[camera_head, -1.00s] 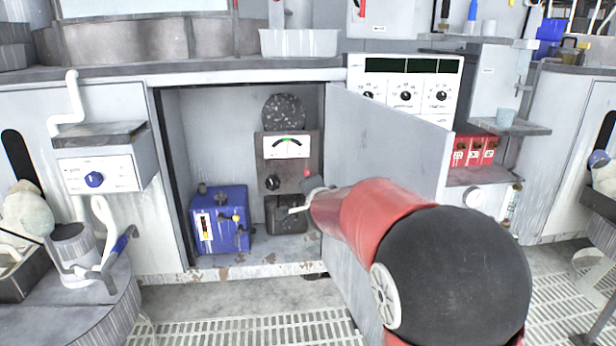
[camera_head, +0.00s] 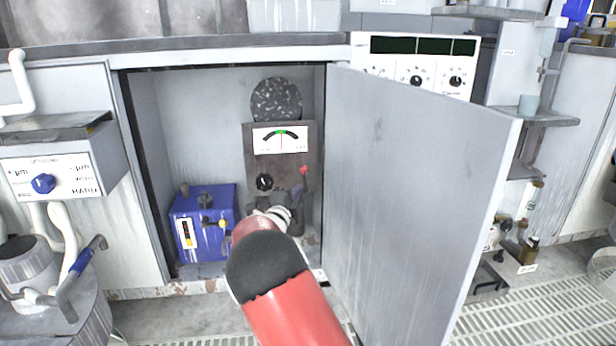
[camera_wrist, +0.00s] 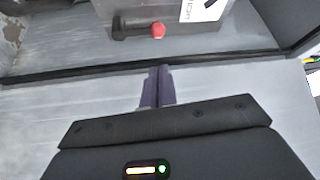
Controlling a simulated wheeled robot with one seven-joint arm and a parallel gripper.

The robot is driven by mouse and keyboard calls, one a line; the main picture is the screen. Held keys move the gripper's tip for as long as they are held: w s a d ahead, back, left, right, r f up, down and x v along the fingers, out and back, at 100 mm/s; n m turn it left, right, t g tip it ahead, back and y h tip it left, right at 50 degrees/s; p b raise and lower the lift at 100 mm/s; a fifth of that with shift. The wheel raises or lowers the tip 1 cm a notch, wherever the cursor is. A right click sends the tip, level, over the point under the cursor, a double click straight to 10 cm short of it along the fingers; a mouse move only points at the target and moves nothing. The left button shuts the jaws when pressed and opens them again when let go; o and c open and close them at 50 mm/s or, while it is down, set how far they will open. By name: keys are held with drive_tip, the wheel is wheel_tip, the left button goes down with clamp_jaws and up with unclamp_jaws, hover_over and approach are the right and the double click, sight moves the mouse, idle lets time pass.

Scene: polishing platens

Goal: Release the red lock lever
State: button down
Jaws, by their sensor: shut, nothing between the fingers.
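The lever's red knob (camera_head: 303,170) stands at the right edge of the dark gauge panel (camera_head: 285,163) inside the open cabinet. In the wrist view the red knob (camera_wrist: 158,30) sits beyond my fingertips, with a dark part beside it on the left. My gripper (camera_wrist: 157,72) is shut and empty, its purple fingers together, pointing at the knob with a visible gap between them. In the head view my wrist and arm cover the area below the panel, so the lever's lower part is hard to make out.
The cabinet door (camera_head: 415,190) stands wide open on the right of my arm. A blue box (camera_head: 203,222) with small knobs sits left of the panel. A dark round disc (camera_head: 276,100) is above the gauge. The cabinet's left side wall (camera_head: 143,170) bounds the opening.

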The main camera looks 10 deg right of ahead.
sight(304, 179)
drive_tip(key=f+x, duration=0.1)
drive_tip(key=x, duration=0.9)
drive_tip(key=shift+r, duration=0.45)
drive_tip(key=shift+w+a+n, duration=0.1)
drive_tip(key=shift+a+n, duration=0.05)
drive_tip(key=shift+n, duration=0.15)
